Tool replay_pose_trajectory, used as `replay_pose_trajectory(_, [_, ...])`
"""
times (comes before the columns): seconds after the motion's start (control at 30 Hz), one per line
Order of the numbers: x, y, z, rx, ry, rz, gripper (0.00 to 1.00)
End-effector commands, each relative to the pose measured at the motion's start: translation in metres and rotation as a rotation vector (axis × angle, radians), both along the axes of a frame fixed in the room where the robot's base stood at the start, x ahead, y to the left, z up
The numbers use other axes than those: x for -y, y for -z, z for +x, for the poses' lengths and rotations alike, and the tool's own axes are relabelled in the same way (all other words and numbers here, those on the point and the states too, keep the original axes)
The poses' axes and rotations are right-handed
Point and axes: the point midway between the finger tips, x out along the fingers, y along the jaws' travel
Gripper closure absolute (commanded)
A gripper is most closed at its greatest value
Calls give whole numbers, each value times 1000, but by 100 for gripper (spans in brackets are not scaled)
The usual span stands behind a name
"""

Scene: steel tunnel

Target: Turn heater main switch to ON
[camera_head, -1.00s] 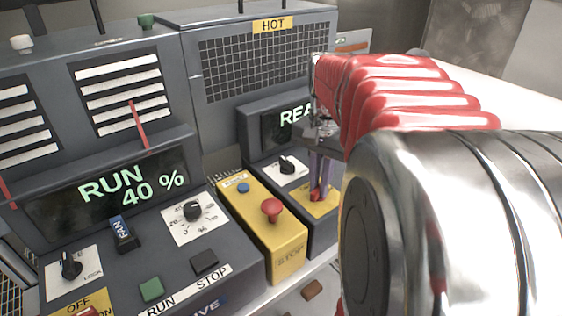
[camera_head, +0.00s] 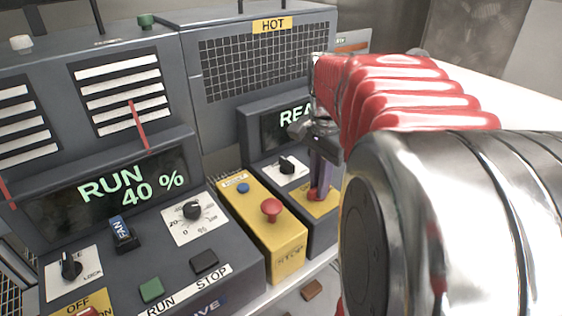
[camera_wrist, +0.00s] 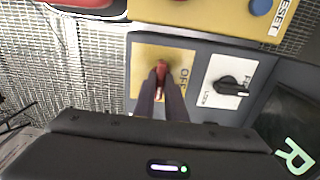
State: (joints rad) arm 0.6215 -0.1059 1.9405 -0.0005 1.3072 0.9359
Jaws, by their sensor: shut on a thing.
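The heater main switch, a red handle (camera_wrist: 161,72), stands on a yellow plate (camera_wrist: 143,60) with the word OFF at its side. In the head view the red handle (camera_head: 316,194) shows low on the yellow plate, below the dark fingers. My gripper (camera_wrist: 161,88) has its two fingers on either side of the handle, shut on it. In the head view my gripper (camera_head: 320,180) reaches down to the plate from the red-sleeved arm. The fingers hide part of the handle and plate, and I cannot tell the handle's exact angle.
A black knob (camera_head: 286,165) on a white LOCK plate is close beside the switch. A yellow box with a red STOP button (camera_head: 271,209) and a blue reset button (camera_head: 243,188) stands to the left. The fan panel (camera_head: 130,262) is further left.

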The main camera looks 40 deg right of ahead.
Motion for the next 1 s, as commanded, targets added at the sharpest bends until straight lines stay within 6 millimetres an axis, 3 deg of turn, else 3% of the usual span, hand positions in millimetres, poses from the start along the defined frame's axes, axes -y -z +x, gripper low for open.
replay_pose_trajectory(0.3, [0,0,0,1,0,0,70])
replay_pose_trajectory(0.63, [0,-3,0,1,0,0,70])
replay_pose_trajectory(0.77, [0,-14,1,2,0,-1,70])
replay_pose_trajectory(1.0, [0,-51,1,3,0,-2,70])
